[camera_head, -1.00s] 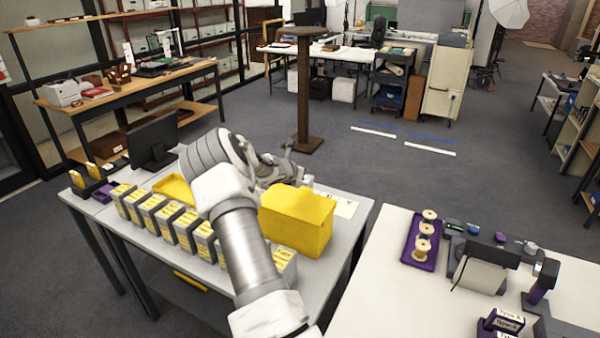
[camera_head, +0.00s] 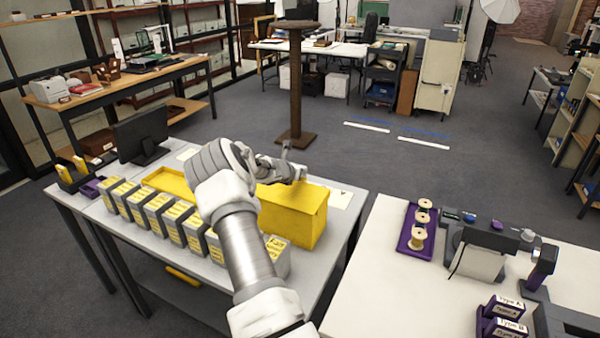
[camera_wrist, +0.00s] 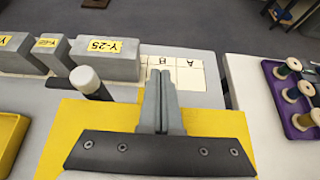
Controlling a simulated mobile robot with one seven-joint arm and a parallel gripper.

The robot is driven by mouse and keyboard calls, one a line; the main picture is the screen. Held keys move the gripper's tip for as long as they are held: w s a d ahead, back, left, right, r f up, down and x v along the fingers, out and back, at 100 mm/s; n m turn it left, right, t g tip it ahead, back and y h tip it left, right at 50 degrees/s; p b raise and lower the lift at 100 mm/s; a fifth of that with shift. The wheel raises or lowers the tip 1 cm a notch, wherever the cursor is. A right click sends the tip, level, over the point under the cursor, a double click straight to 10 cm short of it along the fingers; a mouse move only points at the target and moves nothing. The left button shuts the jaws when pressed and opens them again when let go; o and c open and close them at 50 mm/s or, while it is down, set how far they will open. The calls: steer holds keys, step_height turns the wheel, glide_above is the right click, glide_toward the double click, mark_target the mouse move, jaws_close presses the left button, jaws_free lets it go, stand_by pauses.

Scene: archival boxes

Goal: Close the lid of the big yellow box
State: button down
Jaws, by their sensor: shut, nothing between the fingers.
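The big yellow box (camera_head: 290,219) stands at the right end of the grey table. Its yellow top looks down over the body in the head view; my arm covers its left and back parts, so I cannot tell whether the lid is fully flush. My gripper (camera_wrist: 160,78) is shut and empty, its fingers together above the yellow surface (camera_wrist: 100,118) in the wrist view. I cannot tell whether the fingertips touch it. In the head view the fingers are hard to make out at the box's back edge.
A row of grey boxes with yellow labels (camera_head: 157,214) stands left of the box, with a shallow yellow tray (camera_head: 165,180) behind. A lettered sheet (camera_head: 340,198) lies beside the box. A white table (camera_head: 370,265) with a purple spool tray (camera_head: 408,240) is at right.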

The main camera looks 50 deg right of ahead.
stand_by(0.3)
steer(key=b+v, duration=0.2)
steer(key=v, duration=1.5)
steer(key=shift+a, duration=0.15)
steer(key=shift+s+a, duration=0.1)
steer(key=shift+s, duration=0.05)
